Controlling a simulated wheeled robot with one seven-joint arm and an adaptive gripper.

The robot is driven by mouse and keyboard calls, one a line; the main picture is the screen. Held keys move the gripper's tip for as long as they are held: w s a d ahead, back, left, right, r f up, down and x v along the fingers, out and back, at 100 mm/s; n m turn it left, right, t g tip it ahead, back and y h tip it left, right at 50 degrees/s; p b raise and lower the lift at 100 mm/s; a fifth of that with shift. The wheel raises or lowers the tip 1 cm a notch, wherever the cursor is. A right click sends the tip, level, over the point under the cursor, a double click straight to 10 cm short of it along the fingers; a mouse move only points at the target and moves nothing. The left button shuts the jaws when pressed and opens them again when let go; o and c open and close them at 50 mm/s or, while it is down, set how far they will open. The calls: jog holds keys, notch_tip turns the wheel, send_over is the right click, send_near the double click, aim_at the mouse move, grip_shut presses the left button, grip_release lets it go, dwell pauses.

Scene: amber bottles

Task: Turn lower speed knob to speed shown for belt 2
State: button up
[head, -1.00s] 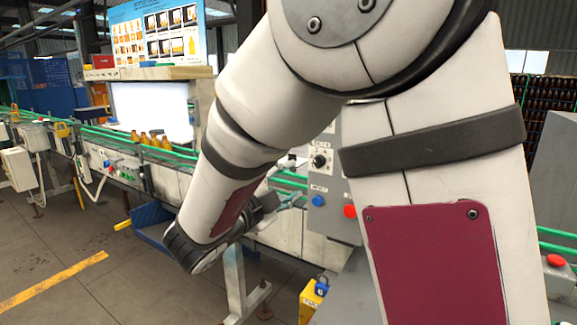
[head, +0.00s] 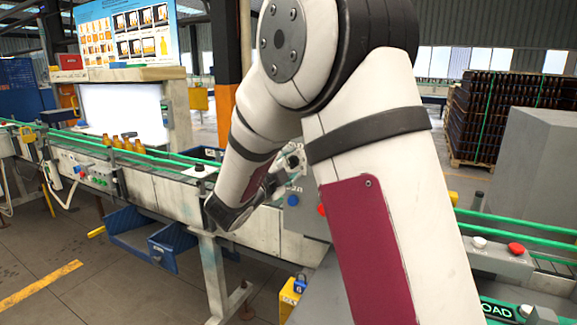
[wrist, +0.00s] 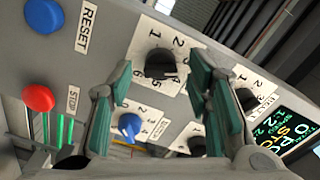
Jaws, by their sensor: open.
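In the wrist view, a black knob (wrist: 160,63) on a numbered white dial plate sits between the two fingers of my gripper (wrist: 158,75). The fingers are open, one on each side of it, with no clear contact. A blue knob (wrist: 130,125) with its own numbers is below it. Two more black knobs, one at the right (wrist: 245,98) and one lower down (wrist: 194,146), have partly hidden plates. A dark display (wrist: 291,122) at right shows green and yellow text with speed lines, tilted and cut off by the frame. The knob's pointer setting is unclear.
A blue RESET button (wrist: 43,15) and a red STOP button (wrist: 38,97) are left of the knobs. In the head view, the conveyor (head: 150,190) carries amber bottles (head: 122,144). An open blue drawer (head: 135,230) hangs below it. Stacked dark bottles (head: 490,115) stand behind.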

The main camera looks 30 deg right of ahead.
jog(key=shift+c, duration=0.2)
grip_shut()
jog(key=n+p, duration=0.2)
jog(key=n, duration=0.2)
jog(key=shift+a+r+n, duration=0.1)
jog(key=shift+n, duration=0.3)
jog(key=n+p, duration=0.2)
jog(key=n, duration=0.2)
jog(key=shift+n, duration=0.4)
jog(key=shift+o, duration=0.2)
grip_release()
